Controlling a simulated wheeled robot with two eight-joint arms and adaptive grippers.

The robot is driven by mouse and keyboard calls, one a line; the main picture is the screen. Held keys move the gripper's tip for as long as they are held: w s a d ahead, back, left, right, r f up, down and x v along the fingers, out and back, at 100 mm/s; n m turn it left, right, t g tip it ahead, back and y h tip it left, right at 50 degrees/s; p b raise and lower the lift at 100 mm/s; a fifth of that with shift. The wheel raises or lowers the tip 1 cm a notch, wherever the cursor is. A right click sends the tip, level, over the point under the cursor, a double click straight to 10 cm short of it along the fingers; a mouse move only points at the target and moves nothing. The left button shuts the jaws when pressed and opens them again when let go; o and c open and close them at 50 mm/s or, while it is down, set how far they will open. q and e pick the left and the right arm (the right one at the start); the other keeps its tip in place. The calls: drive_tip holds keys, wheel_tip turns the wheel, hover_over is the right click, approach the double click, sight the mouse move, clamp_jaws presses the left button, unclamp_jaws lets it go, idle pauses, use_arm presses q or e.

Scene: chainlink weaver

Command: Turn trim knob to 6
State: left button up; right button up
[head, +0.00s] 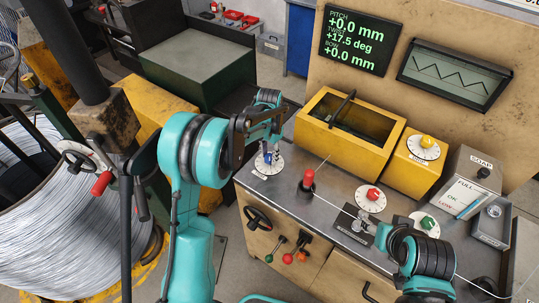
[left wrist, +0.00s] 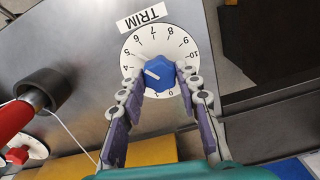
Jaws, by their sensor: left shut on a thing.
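The trim knob is blue (left wrist: 160,73) and sits on a round white dial marked TRIM (left wrist: 140,45) in the left wrist view. Its white pointer aims left, close to the 4; the 6 lies further up the left side of the scale. My left gripper (left wrist: 165,84) is shut on the knob, with one finger on each side. In the head view the left gripper (head: 268,152) reaches down to the dial (head: 270,164) at the bench's left end.
A red-capped post (head: 308,180) stands right of the dial. Red (head: 374,193), yellow (head: 428,141) and green (head: 427,222) knobs are further right. A yellow open box (head: 350,130) is behind. The screen (head: 355,40) reads pitch +0.0 mm, twist +17.5 deg, bow +0.0 mm.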

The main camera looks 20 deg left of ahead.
sight(269, 157)
use_arm(q)
drive_tip(key=shift+m, duration=1.7)
drive_tip(key=o, duration=1.2)
drive_tip(key=shift+c, duration=0.2)
wheel_tip(269, 157, up, 12)
